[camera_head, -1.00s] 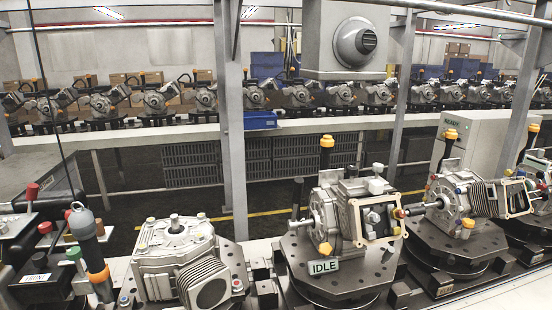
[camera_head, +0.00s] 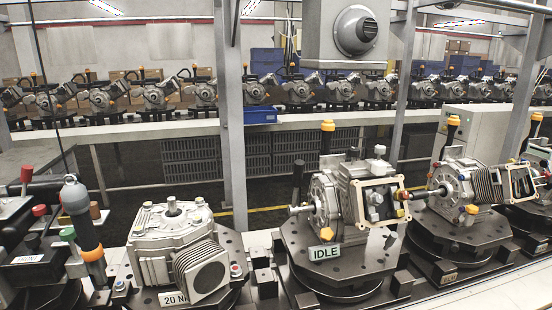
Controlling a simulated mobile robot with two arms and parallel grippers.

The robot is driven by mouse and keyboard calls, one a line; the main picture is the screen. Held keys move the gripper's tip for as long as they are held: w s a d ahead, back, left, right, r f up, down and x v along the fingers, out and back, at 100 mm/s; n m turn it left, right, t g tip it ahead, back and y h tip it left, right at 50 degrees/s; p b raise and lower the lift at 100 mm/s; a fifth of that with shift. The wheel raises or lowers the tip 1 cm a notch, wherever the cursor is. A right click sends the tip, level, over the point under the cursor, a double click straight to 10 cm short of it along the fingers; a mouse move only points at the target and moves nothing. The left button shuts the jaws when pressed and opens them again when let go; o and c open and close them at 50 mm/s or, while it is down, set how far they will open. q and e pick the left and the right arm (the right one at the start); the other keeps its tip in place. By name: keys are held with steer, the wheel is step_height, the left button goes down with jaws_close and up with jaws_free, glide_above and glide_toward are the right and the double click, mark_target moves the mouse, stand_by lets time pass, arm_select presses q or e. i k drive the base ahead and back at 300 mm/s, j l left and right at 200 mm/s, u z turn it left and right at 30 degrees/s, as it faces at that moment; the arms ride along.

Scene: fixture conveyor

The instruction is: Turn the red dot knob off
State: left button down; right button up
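No knob can be picked out for certain as the red dot knob. A small round knob with a reddish top (camera_head: 236,269) sits on the dark plate at the right of the left grey engine (camera_head: 165,245). A red lever end (camera_head: 26,173) and a smaller red knob (camera_head: 39,210) stand at the left edge, near a green knob (camera_head: 68,234). A similar small knob (camera_head: 119,284) is left of the engine, its colour hard to tell. Neither of my grippers is in view, and nothing is seen touching these knobs.
A middle fixture with an IDLE sign (camera_head: 325,252) holds another engine. A metal post (camera_head: 232,150) rises behind the fixtures. A second engine row stands on the rear conveyor (camera_head: 165,132).

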mark_target(40, 210)
steer(key=u, duration=1.6)
